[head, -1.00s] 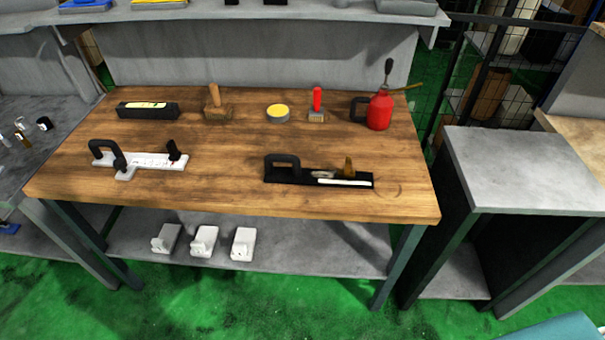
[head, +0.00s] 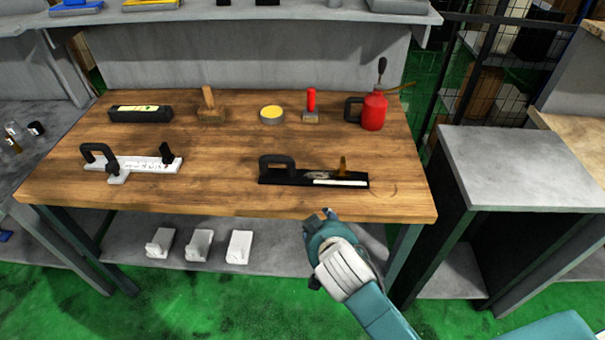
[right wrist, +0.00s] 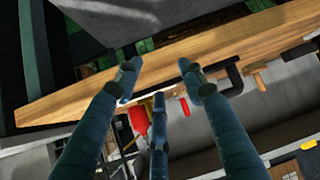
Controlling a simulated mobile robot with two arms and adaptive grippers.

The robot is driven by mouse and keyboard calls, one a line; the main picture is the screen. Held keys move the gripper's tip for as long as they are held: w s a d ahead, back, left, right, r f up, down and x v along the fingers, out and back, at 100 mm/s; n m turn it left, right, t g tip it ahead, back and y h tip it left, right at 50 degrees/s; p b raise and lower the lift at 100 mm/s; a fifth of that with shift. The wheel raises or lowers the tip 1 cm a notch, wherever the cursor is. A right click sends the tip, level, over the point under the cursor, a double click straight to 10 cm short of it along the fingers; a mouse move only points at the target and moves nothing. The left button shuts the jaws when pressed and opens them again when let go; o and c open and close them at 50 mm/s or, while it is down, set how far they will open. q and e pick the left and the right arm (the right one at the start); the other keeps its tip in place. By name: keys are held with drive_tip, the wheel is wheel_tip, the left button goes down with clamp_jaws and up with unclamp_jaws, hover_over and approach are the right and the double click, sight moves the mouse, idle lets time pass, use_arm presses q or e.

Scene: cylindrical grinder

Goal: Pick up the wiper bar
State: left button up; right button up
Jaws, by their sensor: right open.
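A black bar with an arched black handle, a tan knob and a white strip (head: 340,182) lies near the front edge of the wooden table, right of centre. A white bar (head: 145,164) with a black handle lies at the front left; I cannot tell from looks alone which one is the wiper bar. My right gripper (head: 322,215) is at the table's front edge, just nearer than the black bar and apart from it. In the right wrist view its fingers (right wrist: 158,82) are spread and empty, with a black handle (right wrist: 235,76) partly hidden behind one finger. My left gripper is not in view.
Along the back of the wooden table (head: 215,165) stand a black box (head: 140,115), a wooden-handled brush (head: 210,105), a yellow-topped tin (head: 272,114), a red-handled brush (head: 311,104) and a red oil can (head: 373,112). White blocks (head: 199,244) sit on the shelf below. The table between the two bars is clear.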

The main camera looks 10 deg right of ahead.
sight(294, 166)
drive_tip(key=w+a+r+t, duration=0.1)
drive_tip(key=w, duration=0.3)
drive_tip(key=w+a+r+t, duration=0.1)
drive_tip(key=w+r, duration=0.1)
drive_tip(key=w, duration=0.3)
drive_tip(key=w+a+r+t, duration=0.1)
drive_tip(key=w+r, duration=0.1)
drive_tip(key=w, duration=0.2)
drive_tip(key=shift+w+a+r+p, duration=0.15)
drive_tip(key=shift+a+p, duration=0.1)
drive_tip(key=shift+p, duration=0.15)
drive_tip(key=shift+w, duration=0.25)
drive_tip(key=shift+w+d+f+p, duration=0.1)
drive_tip(key=shift+w+f+p, duration=0.2)
drive_tip(key=shift+w, duration=0.2)
drive_tip(key=p+x, duration=0.1)
drive_tip(key=x, duration=0.3)
drive_tip(key=shift+f, duration=0.2)
clamp_jaws()
drive_tip(key=shift+r, duration=0.15)
